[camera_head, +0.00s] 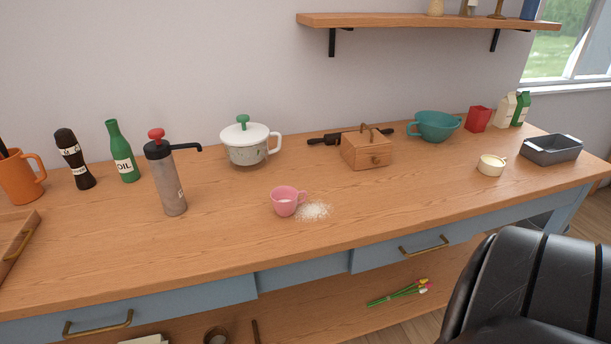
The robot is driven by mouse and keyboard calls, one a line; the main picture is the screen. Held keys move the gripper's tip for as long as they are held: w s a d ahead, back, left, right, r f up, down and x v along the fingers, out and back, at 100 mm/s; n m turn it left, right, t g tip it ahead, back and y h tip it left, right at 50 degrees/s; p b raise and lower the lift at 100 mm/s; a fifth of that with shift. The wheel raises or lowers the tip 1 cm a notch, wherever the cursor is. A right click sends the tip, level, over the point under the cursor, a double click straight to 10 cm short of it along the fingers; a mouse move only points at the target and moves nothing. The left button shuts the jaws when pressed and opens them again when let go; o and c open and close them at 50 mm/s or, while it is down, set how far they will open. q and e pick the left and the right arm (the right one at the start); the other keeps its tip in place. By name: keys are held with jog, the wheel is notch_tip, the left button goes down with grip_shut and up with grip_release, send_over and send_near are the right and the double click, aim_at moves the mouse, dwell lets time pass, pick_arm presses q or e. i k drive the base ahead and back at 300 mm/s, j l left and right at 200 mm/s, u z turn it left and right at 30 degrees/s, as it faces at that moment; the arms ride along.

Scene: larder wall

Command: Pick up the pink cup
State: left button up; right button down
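The pink cup (284,201) stands upright on the wooden counter (230,240), a little in front of the white lidded pot. Its handle points right. A small heap of white grains (313,211) lies on the counter just right of the cup, close to its base. Neither of my grippers shows in the head view, and nothing is seen touching the cup.
A grey dispenser with a red knob (167,180) stands left of the cup. Behind are the white pot (248,146) and a wooden box (366,150). The counter in front of the cup is clear.

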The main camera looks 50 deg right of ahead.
aim_at(291, 201)
jog(key=k+z, duration=0.15)
jog(key=z, duration=1.2)
